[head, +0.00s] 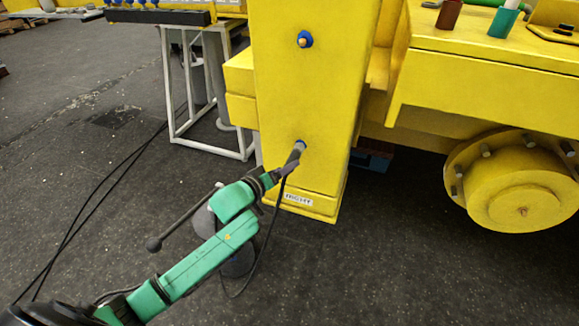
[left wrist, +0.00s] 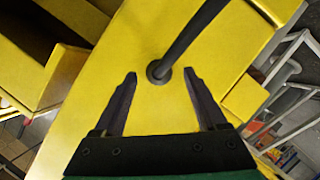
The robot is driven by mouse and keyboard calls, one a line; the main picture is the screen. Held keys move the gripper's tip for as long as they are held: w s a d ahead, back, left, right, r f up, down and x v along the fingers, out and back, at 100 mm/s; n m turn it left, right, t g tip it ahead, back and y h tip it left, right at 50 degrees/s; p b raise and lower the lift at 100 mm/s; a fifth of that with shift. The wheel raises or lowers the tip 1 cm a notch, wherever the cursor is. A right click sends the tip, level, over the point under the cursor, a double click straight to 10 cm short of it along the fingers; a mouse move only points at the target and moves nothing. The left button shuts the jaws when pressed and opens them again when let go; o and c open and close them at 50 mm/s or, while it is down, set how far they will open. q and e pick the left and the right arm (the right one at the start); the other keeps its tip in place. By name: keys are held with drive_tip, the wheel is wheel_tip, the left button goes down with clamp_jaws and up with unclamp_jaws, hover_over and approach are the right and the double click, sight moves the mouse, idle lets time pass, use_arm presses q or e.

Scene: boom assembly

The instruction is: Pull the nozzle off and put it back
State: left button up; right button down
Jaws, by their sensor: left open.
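The nozzle (head: 297,152) is a small grey piece at the lower blue fitting on the yellow boom's front face. In the left wrist view the nozzle (left wrist: 157,73) shows as a dark grey round end against the yellow face, with a dark hose (left wrist: 190,35) running up and right from it. My left gripper (head: 292,164) is close in front of the nozzle. In the left wrist view its two fingers (left wrist: 160,82) are apart, with the nozzle's round end between and just beyond the tips. My right gripper is out of view.
A second blue fitting (head: 305,39) sits higher on the boom. A "RIGHT" label (head: 298,199) is at its base. A white-framed table (head: 177,100) stands left, and a yellow wheel hub (head: 522,193) right. Black cables (head: 85,205) lie on the dark floor.

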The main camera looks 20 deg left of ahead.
sight(294, 157)
use_arm(q)
drive_tip(key=x, duration=0.3)
drive_tip(key=shift+w+d, duration=0.1)
drive_tip(key=shift+w, duration=0.15)
clamp_jaws()
